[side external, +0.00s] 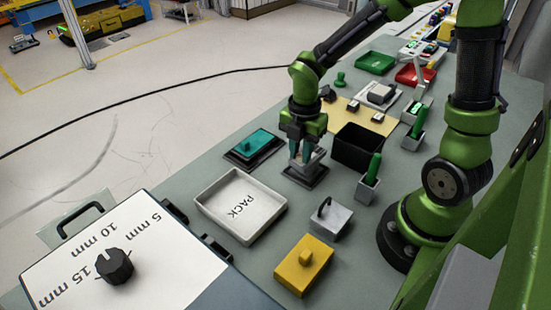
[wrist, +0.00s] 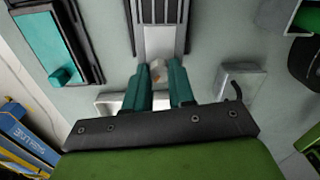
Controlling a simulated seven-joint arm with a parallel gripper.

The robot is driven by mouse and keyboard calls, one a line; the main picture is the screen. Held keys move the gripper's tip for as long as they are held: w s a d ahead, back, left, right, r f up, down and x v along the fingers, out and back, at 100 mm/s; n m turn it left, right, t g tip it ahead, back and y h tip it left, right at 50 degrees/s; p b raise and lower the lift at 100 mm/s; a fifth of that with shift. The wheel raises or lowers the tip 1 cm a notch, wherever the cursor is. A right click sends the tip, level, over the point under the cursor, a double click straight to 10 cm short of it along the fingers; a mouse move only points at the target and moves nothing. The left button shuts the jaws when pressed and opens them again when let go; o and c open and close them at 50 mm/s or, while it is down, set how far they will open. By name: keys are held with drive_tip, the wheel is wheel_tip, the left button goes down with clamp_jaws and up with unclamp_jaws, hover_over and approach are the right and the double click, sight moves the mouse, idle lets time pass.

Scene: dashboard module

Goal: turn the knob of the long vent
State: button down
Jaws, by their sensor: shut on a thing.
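The long vent is a grey unit with dark slats on a dark base. In the wrist view the vent (wrist: 160,40) runs up from the centre to the top edge. In the side view the vent (side external: 305,172) stands under my gripper (side external: 303,158), which partly hides it. A small pale knob (wrist: 158,68) shows at the vent's near end. It lies between the teal fingers of my gripper (wrist: 158,76), which are shut on it. The fingers hide the knob's sides, and its turn angle cannot be told.
A teal-topped unit (side external: 254,146) and white PACK tray (side external: 241,206) stand left of the vent. A black bin (side external: 358,149), a grey box with a hook (side external: 331,218) and a green-handled tool (side external: 374,165) stand to the right. A yellow block (side external: 303,267) lies in front.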

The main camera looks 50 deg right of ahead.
sight(301, 155)
drive_tip(key=shift+m, duration=2)
idle(0.5)
drive_tip(key=shift+m, duration=1.9)
idle(2.3)
drive_tip(key=c, duration=0.9)
unclamp_jaws()
drive_tip(key=shift+c, duration=0.2)
wheel_tip(301, 155, up, 17)
